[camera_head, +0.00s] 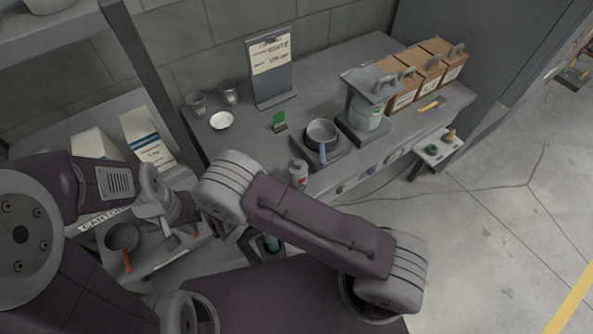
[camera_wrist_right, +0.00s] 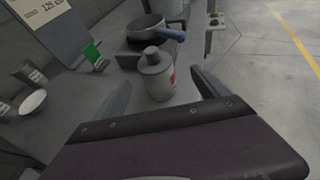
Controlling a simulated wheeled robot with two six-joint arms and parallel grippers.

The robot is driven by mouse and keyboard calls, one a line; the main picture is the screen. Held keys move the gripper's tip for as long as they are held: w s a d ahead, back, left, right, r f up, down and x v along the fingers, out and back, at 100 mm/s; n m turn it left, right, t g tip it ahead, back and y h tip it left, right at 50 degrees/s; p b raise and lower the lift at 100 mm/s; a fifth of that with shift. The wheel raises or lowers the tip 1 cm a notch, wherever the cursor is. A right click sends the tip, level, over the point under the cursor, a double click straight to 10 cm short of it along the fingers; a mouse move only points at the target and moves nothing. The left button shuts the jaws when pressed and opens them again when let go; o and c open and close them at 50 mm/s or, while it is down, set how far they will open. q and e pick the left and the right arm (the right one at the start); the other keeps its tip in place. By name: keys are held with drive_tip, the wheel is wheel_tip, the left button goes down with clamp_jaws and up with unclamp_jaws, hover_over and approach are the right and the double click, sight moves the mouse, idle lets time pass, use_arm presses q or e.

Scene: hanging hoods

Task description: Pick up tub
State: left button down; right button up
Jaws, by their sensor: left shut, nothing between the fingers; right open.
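My right gripper (camera_wrist_right: 160,88) is open, with one finger to each side of the tub in the wrist picture. I cannot tell whether the fingers touch it. In the head view my right fingers are hidden behind the arm. My left gripper (camera_head: 170,222) is shut and empty over the lower cart at the left, partly hidden by its wrist.
A pan (camera_head: 321,133) with a blue handle sits on a burner just behind the tub. A sign stand (camera_head: 271,75), a green card (camera_head: 279,120), a white bowl (camera_head: 221,121) and two grey cups stand left of it. Boxes (camera_head: 430,62) and a machine stand right.

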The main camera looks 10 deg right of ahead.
sight(298, 170)
drive_tip(key=p+x, duration=0.1)
drive_tip(key=x, duration=0.2)
drive_tip(key=shift+a+f, duration=0.15)
drive_tip(key=shift+a, duration=0.05)
drive_tip(key=shift+w+d+f, duration=0.15)
drive_tip(key=shift+w, duration=0.05)
drive_tip(key=p+x, duration=0.1)
drive_tip(key=x, duration=0.4)
drive_tip(key=shift+w, duration=0.15)
drive_tip(key=shift+c, duration=1.3)
drive_tip(key=c, duration=0.9)
